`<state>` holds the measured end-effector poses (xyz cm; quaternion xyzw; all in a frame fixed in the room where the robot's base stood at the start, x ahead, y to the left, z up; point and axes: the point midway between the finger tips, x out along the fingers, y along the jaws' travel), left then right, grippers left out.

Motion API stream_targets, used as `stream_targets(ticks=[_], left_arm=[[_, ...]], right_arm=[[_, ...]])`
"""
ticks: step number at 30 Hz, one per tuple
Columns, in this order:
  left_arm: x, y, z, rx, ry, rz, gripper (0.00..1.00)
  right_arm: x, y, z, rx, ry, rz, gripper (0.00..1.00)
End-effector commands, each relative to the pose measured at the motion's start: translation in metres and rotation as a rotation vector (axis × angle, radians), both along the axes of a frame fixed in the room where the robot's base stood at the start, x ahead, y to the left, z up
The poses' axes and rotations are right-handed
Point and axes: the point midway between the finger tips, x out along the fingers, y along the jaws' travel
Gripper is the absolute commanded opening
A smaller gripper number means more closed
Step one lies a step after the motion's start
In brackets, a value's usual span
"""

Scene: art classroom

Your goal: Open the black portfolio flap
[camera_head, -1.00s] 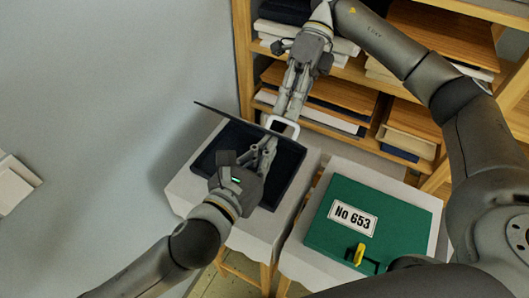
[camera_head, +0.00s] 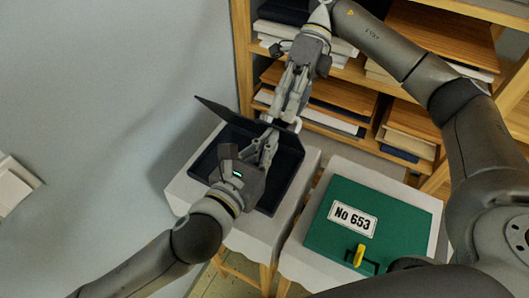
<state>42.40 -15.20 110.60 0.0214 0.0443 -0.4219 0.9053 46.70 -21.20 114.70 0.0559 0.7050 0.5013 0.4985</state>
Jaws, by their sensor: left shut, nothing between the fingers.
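The black portfolio (camera_head: 286,176) lies on a white-covered stand in the middle. Its dark flap (camera_head: 222,112) stands raised along the far side, steeply tilted, with the open interior in front. A white handle (camera_head: 298,125) shows partly at the flap's right end. My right gripper (camera_head: 277,116) reaches down from above to the flap's edge beside the handle; whether its fingers grip anything is hidden. My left gripper (camera_head: 270,138) is shut and empty over the portfolio, its fingertips close to the flap's near face. Its wrist hides part of the interior.
A green case (camera_head: 401,222) labelled No 653, with a yellow clasp (camera_head: 359,255), lies on a second white-covered stand to the right. A wooden shelf (camera_head: 243,60) with boards and papers stands close behind. A wall fills the left.

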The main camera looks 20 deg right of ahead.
Motion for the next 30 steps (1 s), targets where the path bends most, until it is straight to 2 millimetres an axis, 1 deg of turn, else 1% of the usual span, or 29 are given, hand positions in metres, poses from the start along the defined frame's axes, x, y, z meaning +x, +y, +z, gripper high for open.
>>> stream_targets(ticks=[5,13,24,30], left_arm=[[0.0,0.0,-0.003,0.004,0.005,0.001,0.0],[0.0,0.001,-0.004,0.007,0.007,0.001,0.0],[-0.001,0.001,-0.005,0.007,0.009,0.001,0.0],[-0.001,0.001,-0.005,0.007,0.009,0.001,0.0]], right_arm=[[0.007,-0.007,0.009,0.001,-0.003,-0.002,0.3],[0.027,-0.03,0.034,-0.001,-0.002,-0.004,0.3],[0.037,-0.042,0.045,0.0,0.003,0.002,0.3],[0.041,-0.043,0.051,0.014,-0.025,-0.004,0.3]])
